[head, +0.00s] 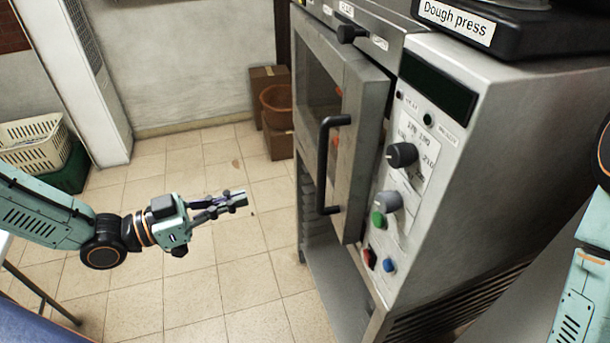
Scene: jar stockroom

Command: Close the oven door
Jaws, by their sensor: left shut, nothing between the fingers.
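The oven (445,160) is a grey metal unit on the right, with knobs and coloured buttons on its front. Its door (366,135) has a dark window and an upright black handle (323,165). The door seems to stand slightly ajar, its edge out from the control panel; the exact gap is hard to tell. My left gripper (243,198) is shut and empty, in the air over the floor, to the left of the handle and apart from it. Part of my right arm shows at the right edge; its gripper is out of view.
A dough press (540,30) sits on top of the oven. Cardboard boxes (270,80) and a brown basket (277,105) stand on the floor behind the door. A cream crate (35,145) is at the far left. The tiled floor between is clear.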

